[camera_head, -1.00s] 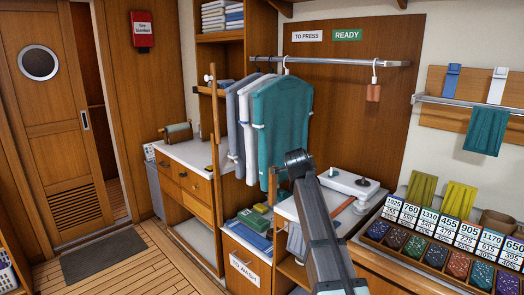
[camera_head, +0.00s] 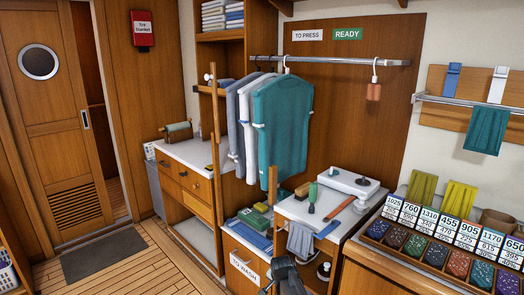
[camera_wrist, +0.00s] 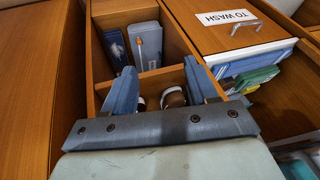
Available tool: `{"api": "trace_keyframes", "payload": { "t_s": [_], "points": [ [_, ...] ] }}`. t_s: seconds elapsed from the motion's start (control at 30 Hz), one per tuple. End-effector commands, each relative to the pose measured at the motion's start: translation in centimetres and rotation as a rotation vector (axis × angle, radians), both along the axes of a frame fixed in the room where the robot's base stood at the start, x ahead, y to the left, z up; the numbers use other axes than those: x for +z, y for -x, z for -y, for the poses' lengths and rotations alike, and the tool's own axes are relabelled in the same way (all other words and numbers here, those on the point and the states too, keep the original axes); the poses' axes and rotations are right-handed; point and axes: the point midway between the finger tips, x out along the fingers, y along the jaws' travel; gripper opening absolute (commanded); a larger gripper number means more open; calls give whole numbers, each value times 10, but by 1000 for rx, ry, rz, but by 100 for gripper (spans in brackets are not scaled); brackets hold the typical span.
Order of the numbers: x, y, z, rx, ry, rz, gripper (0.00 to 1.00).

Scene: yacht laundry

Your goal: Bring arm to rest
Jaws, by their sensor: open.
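My gripper (camera_wrist: 163,88) shows in the wrist view with its two blue-grey fingers apart and nothing between the tips. It points down toward an open wooden compartment (camera_wrist: 177,75) that holds boxes. Two rounded brown-and-white things (camera_wrist: 173,97) show between and beyond the fingers, partly hidden by the gripper; I cannot tell if they touch it. In the head view, a dark part of my arm (camera_head: 286,274) shows low at the bottom centre, in front of the small white-topped cabinet (camera_head: 338,222).
The TO WASH drawer (camera_head: 243,268) is close to my arm's left. Shirts (camera_head: 283,125) hang from the rail behind. The tray of coloured packets (camera_head: 450,258) stands at right.

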Motion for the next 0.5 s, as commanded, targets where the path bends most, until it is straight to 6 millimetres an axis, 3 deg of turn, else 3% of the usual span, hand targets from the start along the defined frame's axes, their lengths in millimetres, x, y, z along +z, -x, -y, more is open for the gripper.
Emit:
{"api": "trace_keyframes", "payload": {
  "t_s": [0.03,0.2,0.5],
  "points": [
    [-20,18,4,18,8,-40,58],
    [-77,71,14,86,30,-162,58],
    [-161,174,29,215,41,-374,58]
  ]
}}
